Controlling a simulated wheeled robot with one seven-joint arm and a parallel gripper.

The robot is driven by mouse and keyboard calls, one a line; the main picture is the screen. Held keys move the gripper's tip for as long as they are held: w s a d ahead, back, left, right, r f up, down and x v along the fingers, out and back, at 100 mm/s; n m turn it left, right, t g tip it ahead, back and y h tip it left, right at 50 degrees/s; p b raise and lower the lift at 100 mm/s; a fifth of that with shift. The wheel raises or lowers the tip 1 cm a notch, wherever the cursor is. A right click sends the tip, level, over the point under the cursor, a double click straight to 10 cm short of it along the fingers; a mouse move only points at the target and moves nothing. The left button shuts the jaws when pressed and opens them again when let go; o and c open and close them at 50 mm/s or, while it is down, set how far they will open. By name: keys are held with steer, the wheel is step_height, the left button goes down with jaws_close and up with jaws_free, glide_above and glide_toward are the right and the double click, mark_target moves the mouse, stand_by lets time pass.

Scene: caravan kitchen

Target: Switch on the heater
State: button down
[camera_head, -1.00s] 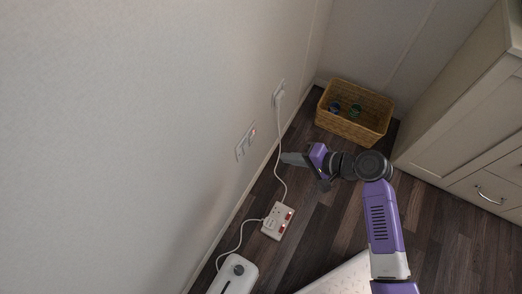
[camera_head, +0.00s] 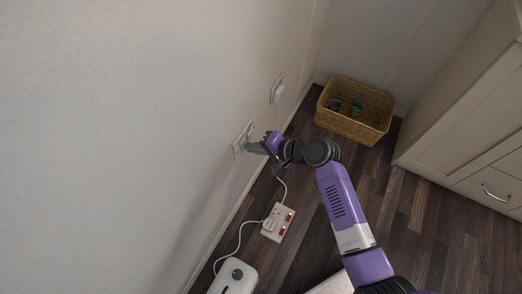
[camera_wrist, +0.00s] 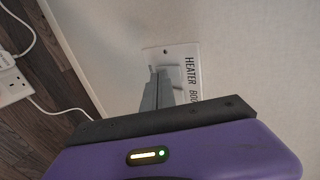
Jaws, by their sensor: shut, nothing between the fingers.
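The white heater switch plate (camera_head: 239,146) is on the wall at the middle of the head view. In the wrist view the plate (camera_wrist: 190,62) reads "HEATER", with a second word partly hidden. My gripper (camera_head: 249,148) is shut and empty, with its fingertips at the plate. In the wrist view the gripper's grey fingers (camera_wrist: 160,76) reach over the plate's lower left part and hide some of it. Whether they touch a rocker cannot be told. A small reddish spot shows at the plate's upper right end in the head view.
A white socket with a plug (camera_head: 277,91) is further along the wall. Its cable runs down to a power strip (camera_head: 285,222) on the floor. A white appliance (camera_head: 240,268) stands at the bottom. A wicker basket (camera_head: 345,124) and cabinet (camera_head: 455,140) are at the right.

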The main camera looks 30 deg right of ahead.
stand_by(0.3)
steer(key=shift+w+a, duration=0.15)
steer(key=shift+w, duration=0.05)
steer(key=shift+p, duration=0.3)
steer(key=shift+r+p, duration=0.85)
steer(key=shift+s, duration=0.1)
